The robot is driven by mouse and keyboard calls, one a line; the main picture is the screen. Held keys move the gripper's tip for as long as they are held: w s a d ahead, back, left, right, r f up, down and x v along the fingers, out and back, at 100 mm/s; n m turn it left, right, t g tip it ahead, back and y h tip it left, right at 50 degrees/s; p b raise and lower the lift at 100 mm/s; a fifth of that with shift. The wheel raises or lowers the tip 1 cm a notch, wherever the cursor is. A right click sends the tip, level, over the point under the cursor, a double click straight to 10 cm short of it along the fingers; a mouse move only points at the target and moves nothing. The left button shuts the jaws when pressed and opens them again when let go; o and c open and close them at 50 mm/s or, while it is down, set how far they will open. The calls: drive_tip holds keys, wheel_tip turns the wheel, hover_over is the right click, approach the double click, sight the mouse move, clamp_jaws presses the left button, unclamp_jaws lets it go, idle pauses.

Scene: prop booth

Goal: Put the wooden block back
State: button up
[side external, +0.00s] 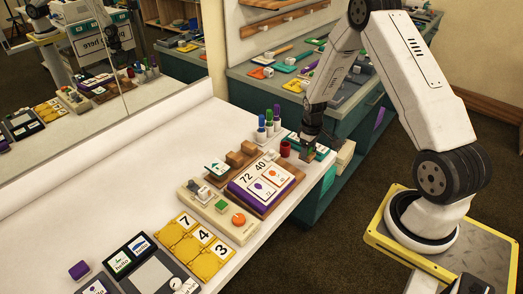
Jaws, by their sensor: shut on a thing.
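My gripper (309,148) points down at the right end of the white table, by the table's edge. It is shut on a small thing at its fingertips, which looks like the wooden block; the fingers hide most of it. Two brown wooden blocks (248,147) stand on a brown wooden board (222,171) to the left of my gripper. I cannot tell whether the held thing touches the surface below.
A dark red cup (285,149) stands just left of my gripper, with several capped markers (269,125) behind. A purple board with number cards (265,185), a beige panel (218,212) and yellow number tiles (196,245) lie nearer. The table's back left (110,185) is clear.

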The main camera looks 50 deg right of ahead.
drive_tip(key=shift+w+f, duration=0.1)
drive_tip(key=shift+f, duration=1.5)
drive_tip(key=shift+f, duration=0.2)
drive_tip(key=o, duration=1.1)
drive_tip(key=shift+r, duration=0.25)
drive_tip(key=shift+r, duration=5.95)
drive_tip(key=s+a+r+t, duration=0.1)
drive_tip(key=s+a+r, duration=0.2)
drive_tip(key=a, duration=0.4)
drive_tip(key=s+a+r, duration=0.3)
drive_tip(key=a, duration=0.5)
drive_tip(key=s+a+r+t, duration=0.1)
drive_tip(key=s+a+r, duration=0.2)
drive_tip(key=a, duration=0.4)
drive_tip(key=shift+a+t, duration=0.3)
drive_tip(key=shift+a, duration=0.1)
